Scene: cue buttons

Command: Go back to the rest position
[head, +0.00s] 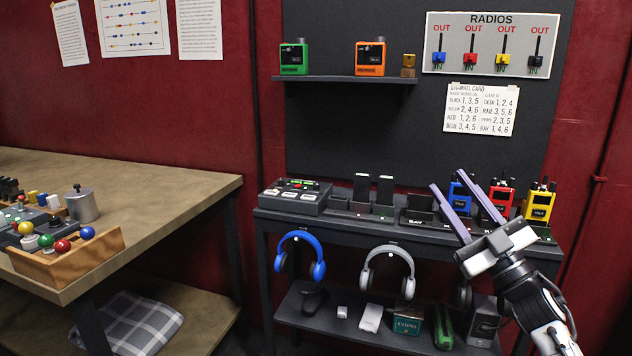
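My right gripper (462,212) comes in from the lower right, in front of the dark radio bench (335,226). Its two long fingers are spread apart with nothing between them, pointing up and left. A blue radio (460,196) stands behind the fingers and is partly hidden by them. A red radio (500,194) and a yellow radio (539,203) stand upright to its right. I cannot tell whether the fingers touch anything. My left gripper is not in view.
A wooden table (150,190) at left holds a crate (75,262) of coloured knobs. A control box (296,195) sits on the bench's left end. Blue headphones (301,252) and grey headphones (388,265) hang from its front. A shelf (345,79) holds green and orange radios.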

